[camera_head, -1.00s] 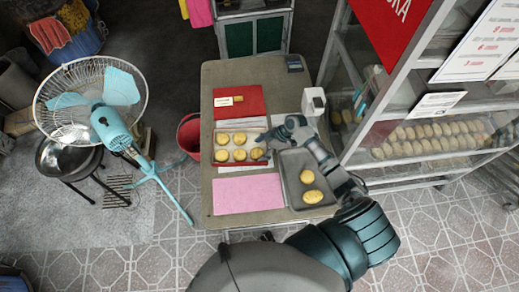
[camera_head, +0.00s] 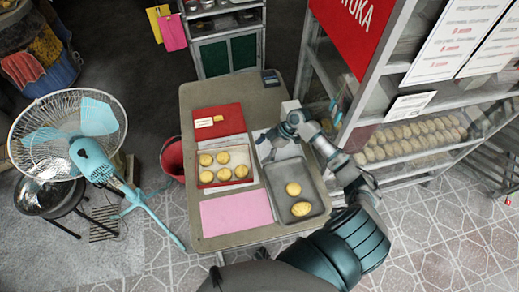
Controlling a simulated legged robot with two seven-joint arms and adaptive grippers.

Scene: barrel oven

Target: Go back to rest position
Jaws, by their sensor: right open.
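My right arm comes in from the lower right, and my right gripper (camera_head: 273,143) is over the table (camera_head: 245,98). The gripper is open and appears empty, above the far end of a grey metal tray (camera_head: 284,173). My left gripper is not in view.
A pink sheet (camera_head: 236,213) and a red box (camera_head: 219,121) lie on the table. A teal fan (camera_head: 91,157) and a red bucket (camera_head: 173,158) stand to the left. A glass shelf with buns (camera_head: 411,139) stands close on the right.

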